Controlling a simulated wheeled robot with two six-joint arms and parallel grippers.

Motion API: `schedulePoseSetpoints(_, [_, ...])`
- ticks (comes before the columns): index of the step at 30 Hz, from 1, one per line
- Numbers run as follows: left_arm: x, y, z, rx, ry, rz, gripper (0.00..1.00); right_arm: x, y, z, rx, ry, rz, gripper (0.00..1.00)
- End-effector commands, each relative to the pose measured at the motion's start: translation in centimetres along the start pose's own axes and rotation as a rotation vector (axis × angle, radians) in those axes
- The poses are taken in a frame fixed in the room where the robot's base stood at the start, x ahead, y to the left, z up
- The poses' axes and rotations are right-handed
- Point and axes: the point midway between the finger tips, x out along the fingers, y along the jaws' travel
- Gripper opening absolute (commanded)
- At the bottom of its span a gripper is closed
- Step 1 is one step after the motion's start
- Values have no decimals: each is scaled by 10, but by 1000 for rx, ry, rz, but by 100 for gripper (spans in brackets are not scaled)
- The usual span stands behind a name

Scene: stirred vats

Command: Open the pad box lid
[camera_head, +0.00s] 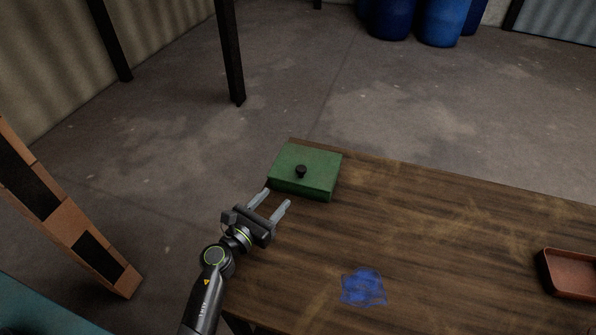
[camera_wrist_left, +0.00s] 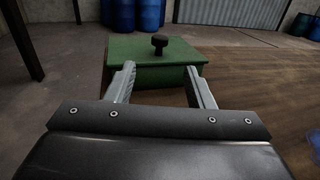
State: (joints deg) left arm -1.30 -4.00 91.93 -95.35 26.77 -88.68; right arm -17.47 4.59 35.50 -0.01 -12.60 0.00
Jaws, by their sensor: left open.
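The pad box is a green box (camera_head: 293,184) at the far left corner of the wooden table. Its flat green lid (camera_head: 318,160) is shut and has a black knob (camera_head: 301,171) on top. In the left wrist view the lid (camera_wrist_left: 181,51) and knob (camera_wrist_left: 160,43) show straight ahead. My left gripper (camera_head: 274,201) is open and empty, just short of the box's near side. In the wrist view its fingers (camera_wrist_left: 160,86) point at the box, with the knob beyond them and between them. The inside of the box is hidden. My right gripper is not in view.
The wooden table (camera_head: 420,225) is mostly bare to the right of the box. A blue crumpled patch (camera_head: 363,288) lies near its front, and a reddish tray (camera_head: 570,274) stands at the right. Blue barrels (camera_head: 440,20) stand on the floor behind.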

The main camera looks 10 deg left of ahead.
Motion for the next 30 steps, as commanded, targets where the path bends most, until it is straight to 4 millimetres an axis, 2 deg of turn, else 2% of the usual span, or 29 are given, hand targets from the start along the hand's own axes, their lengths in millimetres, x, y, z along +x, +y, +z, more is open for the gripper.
schedulePoseSetpoints(1, [12, -1, 1, -2, -2, -2, 48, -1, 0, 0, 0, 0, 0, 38])
schedulePoseSetpoints(9, [66, 0, 1, -3, -2, -1, 48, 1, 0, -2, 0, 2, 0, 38])
schedulePoseSetpoints(15, [99, 0, -1, -3, -1, 0, 48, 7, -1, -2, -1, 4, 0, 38])
schedulePoseSetpoints(21, [116, 0, 0, -4, -1, 0, 48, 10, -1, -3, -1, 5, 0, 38])
schedulePoseSetpoints(30, [120, 0, 0, -3, 0, 1, 48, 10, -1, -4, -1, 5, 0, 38])
